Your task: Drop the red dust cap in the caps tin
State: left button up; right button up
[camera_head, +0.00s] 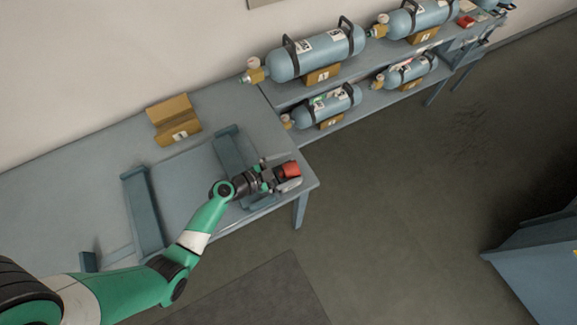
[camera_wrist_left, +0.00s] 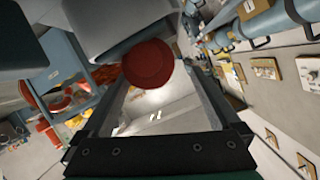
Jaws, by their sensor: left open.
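The red dust cap (camera_head: 291,169) shows at the end of my left gripper (camera_head: 283,173), near the right end of the grey bench. In the left wrist view the round red cap (camera_wrist_left: 148,65) is at the tips of the open fingers of my left gripper (camera_wrist_left: 155,80). I cannot tell whether a finger touches it or what lies under it. I cannot make out the caps tin for certain in either view. My right gripper is not in view.
A tan numbered block (camera_head: 173,119) stands at the back of the bench (camera_head: 85,180). Blue-grey rails (camera_head: 145,210) lie left of my gripper. Blue cylinders (camera_head: 316,53) rest on racks to the right. A small red item (camera_head: 466,20) is at far right. Open floor lies in front.

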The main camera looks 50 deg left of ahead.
pick_arm(q)
jog(key=p+v, duration=0.3)
jog(key=v, duration=0.8)
jog(key=shift+s, duration=0.3)
jog(key=shift+r, duration=0.1)
